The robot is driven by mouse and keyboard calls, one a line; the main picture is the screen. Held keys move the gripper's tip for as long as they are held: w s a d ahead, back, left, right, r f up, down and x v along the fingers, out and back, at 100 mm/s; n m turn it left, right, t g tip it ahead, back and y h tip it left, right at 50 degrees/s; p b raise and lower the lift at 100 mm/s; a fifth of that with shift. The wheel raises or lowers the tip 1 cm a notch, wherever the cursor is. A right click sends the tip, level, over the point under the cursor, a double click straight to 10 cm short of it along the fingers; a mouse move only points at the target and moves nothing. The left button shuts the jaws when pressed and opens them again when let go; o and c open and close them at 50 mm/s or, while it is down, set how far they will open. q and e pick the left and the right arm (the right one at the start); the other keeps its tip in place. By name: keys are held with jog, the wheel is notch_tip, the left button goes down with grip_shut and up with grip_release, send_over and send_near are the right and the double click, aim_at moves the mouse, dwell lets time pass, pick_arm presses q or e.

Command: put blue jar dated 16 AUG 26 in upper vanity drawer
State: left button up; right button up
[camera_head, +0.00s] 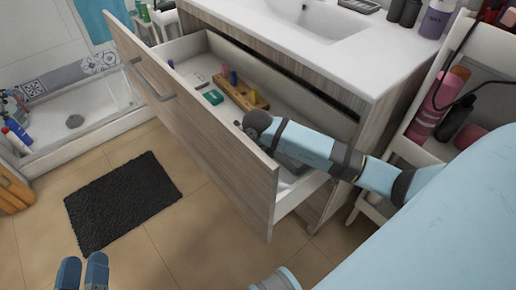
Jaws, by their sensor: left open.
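The upper vanity drawer (185,125) is pulled out, with its wood-grain front facing the lower left. No jar with a readable date shows; I cannot make out the blue jar dated 16 AUG 26. My left gripper (82,272) is at the bottom left edge, over the tiled floor and well apart from the drawer. It is open, and nothing shows between its two blue-grey fingers. My right arm reaches from the right over the drawer, its dark wrist end above the near part. The right gripper's fingers are hidden, and so is anything they may hold.
Inside the drawer are a wooden tray (236,97) with small coloured items and a green box (213,97). A white cart (483,55) with bottles stands close on the right. The sink counter (362,62) is above. A black mat (123,199) lies on open floor.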

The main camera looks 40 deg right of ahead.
jog(key=shift+f, duration=0.15)
jog(key=o, duration=1)
pick_arm(q)
jog(key=shift+r, duration=0.1)
pick_arm(e)
jog(key=shift+r, duration=0.3)
notch_tip(320, 180, up, 11)
jog(key=p, duration=0.3)
jog(key=shift+f, duration=0.2)
pick_arm(q)
notch_tip(320, 180, down, 7)
jog(key=a+g+y, duration=0.2)
jog(key=g, duration=0.1)
jog(key=shift+s+a+y+p, duration=0.35)
jog(key=shift+s+y, duration=0.05)
pick_arm(e)
jog(key=shift+r, duration=0.55)
